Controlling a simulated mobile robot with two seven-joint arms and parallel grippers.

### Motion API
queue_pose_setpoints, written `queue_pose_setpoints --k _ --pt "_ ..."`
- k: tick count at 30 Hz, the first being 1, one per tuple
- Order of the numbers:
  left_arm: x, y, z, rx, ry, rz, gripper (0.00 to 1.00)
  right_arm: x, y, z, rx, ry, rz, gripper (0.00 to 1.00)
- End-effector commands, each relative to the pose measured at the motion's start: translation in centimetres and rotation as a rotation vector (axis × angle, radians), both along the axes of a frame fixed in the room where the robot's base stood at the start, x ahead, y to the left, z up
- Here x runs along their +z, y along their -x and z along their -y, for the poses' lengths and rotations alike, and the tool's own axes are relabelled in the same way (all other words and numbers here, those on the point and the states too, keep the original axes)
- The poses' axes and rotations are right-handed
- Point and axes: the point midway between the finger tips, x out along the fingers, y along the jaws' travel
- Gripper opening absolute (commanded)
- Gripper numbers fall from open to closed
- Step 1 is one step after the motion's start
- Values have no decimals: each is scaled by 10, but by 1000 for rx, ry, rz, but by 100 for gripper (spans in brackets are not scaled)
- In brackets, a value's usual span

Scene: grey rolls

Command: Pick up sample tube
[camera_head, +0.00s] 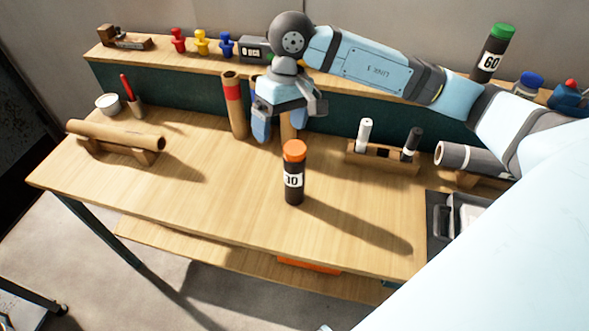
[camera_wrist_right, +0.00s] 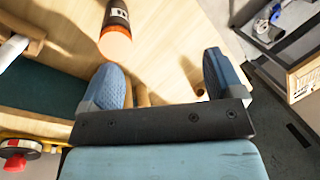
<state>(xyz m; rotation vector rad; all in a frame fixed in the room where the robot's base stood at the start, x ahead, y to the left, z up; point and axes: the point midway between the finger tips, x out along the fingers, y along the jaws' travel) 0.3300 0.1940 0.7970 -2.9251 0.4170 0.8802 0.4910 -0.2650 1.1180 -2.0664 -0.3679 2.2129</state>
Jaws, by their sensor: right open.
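A dark tube with an orange cap and a white "30" label (camera_head: 294,180) stands upright on the wooden table. Its cap also shows near the top of the right wrist view (camera_wrist_right: 115,42). A similar tube with a green cap and a "60" label (camera_head: 491,60) stands on the back shelf at right. My right gripper (camera_head: 281,130) is open and empty, fingers pointing down, above and behind the orange-capped tube and apart from it. In the right wrist view the gripper (camera_wrist_right: 165,82) has a wide gap between its blue fingers. My left gripper is out of view.
Upright cardboard rolls (camera_head: 234,108) stand close behind my right gripper, partly hidden by it. A wooden holder with markers (camera_head: 383,160) is right of the tube. A cardboard roll on a cradle (camera_head: 115,134) lies at left. The table's front middle is clear.

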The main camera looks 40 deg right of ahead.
Motion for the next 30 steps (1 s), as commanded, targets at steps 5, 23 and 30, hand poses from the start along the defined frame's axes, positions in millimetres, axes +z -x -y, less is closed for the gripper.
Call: queue_pose_setpoints --k 5,23,30 --pt "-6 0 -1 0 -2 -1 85 17 -13 43 99 203 87 87" --pt "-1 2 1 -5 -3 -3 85 -64 -14 48 113 229 92 87" --pt "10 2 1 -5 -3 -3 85 -91 -18 46 112 227 88 87"
